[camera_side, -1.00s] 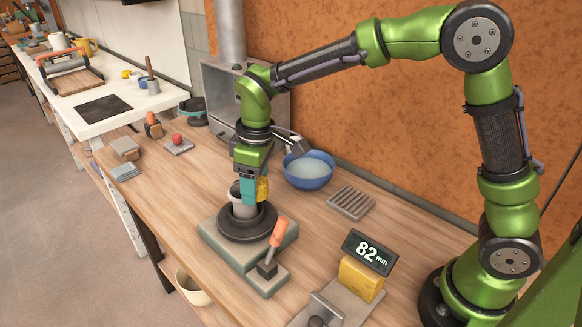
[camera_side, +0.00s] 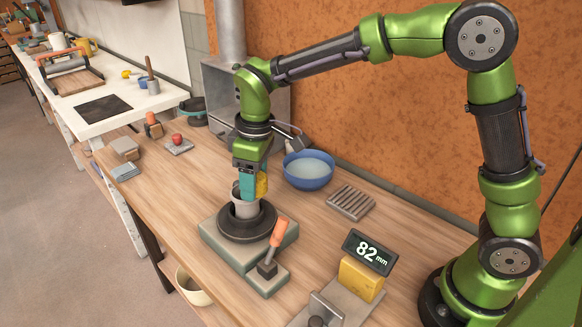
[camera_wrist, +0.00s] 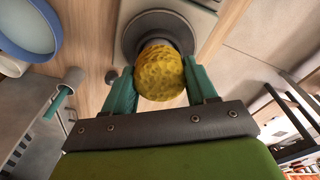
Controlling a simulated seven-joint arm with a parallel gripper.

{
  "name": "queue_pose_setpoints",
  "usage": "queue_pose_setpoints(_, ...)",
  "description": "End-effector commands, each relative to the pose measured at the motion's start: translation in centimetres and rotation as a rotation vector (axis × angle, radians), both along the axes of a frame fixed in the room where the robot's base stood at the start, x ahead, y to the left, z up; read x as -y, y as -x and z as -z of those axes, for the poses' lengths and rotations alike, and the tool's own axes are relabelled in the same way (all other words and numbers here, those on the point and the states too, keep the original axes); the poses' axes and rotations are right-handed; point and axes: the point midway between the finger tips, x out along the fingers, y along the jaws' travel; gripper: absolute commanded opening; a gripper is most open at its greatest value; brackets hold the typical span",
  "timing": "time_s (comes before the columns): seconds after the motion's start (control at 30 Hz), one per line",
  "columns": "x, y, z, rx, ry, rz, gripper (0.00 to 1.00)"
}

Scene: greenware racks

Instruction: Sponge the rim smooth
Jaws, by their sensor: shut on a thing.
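My gripper (camera_wrist: 163,88) is shut on a yellow sponge (camera_wrist: 160,72), held between its two teal fingers. In the side view the sponge (camera_side: 262,184) is at the right side of the grey-white cup's (camera_side: 243,210) rim. The cup stands upright on a dark round wheel (camera_side: 247,226). My fingers hide part of the rim, and I cannot tell whether the sponge touches it. In the wrist view the sponge hides most of the cup, over the grey wheel (camera_wrist: 130,37).
A blue bowl of water (camera_side: 308,171) stands right of the cup, with a ribbed grey rack (camera_side: 351,202) near it. An orange-handled lever (camera_side: 277,232) stands in front of the wheel. A display reading 82 mm (camera_side: 367,253) is at the front right.

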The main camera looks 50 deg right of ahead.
Motion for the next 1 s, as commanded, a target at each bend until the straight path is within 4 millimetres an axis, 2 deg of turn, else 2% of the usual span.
queue_pose_setpoints(0.6, 0.1, -0.1, -5.1, 0.004, 0.000, 0.001, 0.33)
queue_pose_setpoints(1.0, 0.1, 0.0, -5.8, 0.002, 0.000, 0.000, 0.33)
